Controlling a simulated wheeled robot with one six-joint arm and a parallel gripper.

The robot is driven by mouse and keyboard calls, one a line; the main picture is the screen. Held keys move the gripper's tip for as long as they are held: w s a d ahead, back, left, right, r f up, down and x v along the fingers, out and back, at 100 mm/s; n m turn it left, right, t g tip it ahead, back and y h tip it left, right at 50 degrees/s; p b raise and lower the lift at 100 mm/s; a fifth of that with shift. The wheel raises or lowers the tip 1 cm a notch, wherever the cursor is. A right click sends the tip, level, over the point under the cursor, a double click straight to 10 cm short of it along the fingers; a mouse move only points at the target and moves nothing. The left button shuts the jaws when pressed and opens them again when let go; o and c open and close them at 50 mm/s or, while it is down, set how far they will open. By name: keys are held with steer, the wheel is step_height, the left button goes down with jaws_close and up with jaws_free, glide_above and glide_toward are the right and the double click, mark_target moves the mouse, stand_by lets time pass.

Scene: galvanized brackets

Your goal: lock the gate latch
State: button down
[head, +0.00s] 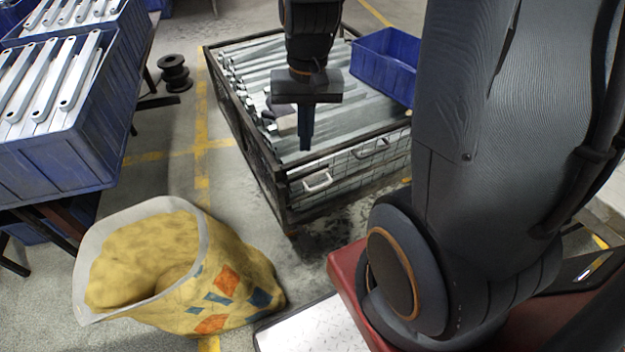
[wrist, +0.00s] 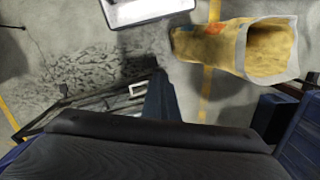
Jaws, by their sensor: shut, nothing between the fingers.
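A dark metal-framed crate (head: 262,172) with mesh sides stands on the floor in the middle of the head view, full of long galvanized bars. Its near side (head: 350,167) carries a pale loop-shaped handle (head: 318,183) at the left and another handle (head: 372,148) farther right; I cannot tell which is the gate latch or how it is set. My gripper (head: 305,143) is shut and empty, pointing down above the crate's near side. In the wrist view my gripper's fingers (wrist: 160,97) are together, and a pale loop handle (wrist: 138,89) shows just left of them.
A blue bin (head: 385,65) sits on the crate's far right. A yellow sack (head: 235,290) stands open at the front left. Blue crates (head: 60,165) of brackets stand on a table at the left. Floor between sack and crate is clear.

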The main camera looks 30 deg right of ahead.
steer(key=w+d+f+m+y+b, duration=0.1)
steer(key=w+d+f+m+b, duration=0.2)
steer(key=w+d+f+m, duration=0.55)
steer(key=m+y+b, duration=0.1)
steer(key=m+b, duration=0.1)
steer(key=m, duration=0.2)
glide_above(313, 177)
steer(key=s+d, duration=0.2)
steer(key=d, duration=0.3)
step_height(313, 177, down, 12)
steer(key=shift+w+a, duration=0.1)
steer(key=shift+a, duration=0.05)
steer(key=shift+f, duration=0.1)
steer(key=x, duration=1)
steer(key=shift+a+f, duration=0.2)
steer(key=shift+a, duration=0.05)
steer(key=shift+a+f, duration=0.25)
steer(key=shift+a, duration=0.25)
steer(key=shift+a+f, duration=0.2)
steer(key=shift+a, duration=0.3)
steer(key=shift+a+f, duration=0.35)
steer(key=shift+a, duration=0.2)
